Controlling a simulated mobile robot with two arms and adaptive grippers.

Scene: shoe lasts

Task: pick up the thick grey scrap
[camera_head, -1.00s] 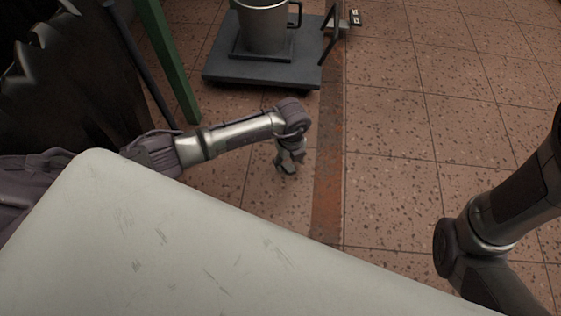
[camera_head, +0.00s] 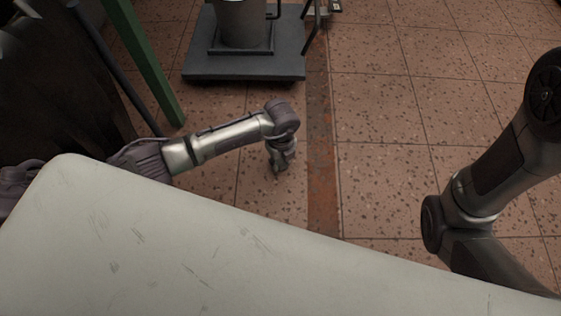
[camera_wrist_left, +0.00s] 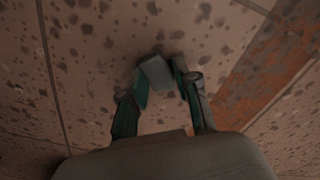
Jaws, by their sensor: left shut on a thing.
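The thick grey scrap (camera_wrist_left: 157,72) is a small grey block between the fingertips of my left gripper in the left wrist view. My left gripper (camera_wrist_left: 159,82) is shut on it, with one finger on each side. In the head view my left gripper (camera_head: 280,168) hangs from the end of my left arm, pointing down over the tiled floor. The scrap is too small to make out there. Whether the scrap touches the floor cannot be told. My right arm shows at the right of the head view, but its gripper is out of view.
A green post (camera_head: 146,62) stands at the left. A rust-coloured strip (camera_head: 322,165) crosses the floor right of the gripper. The tiles further right are clear.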

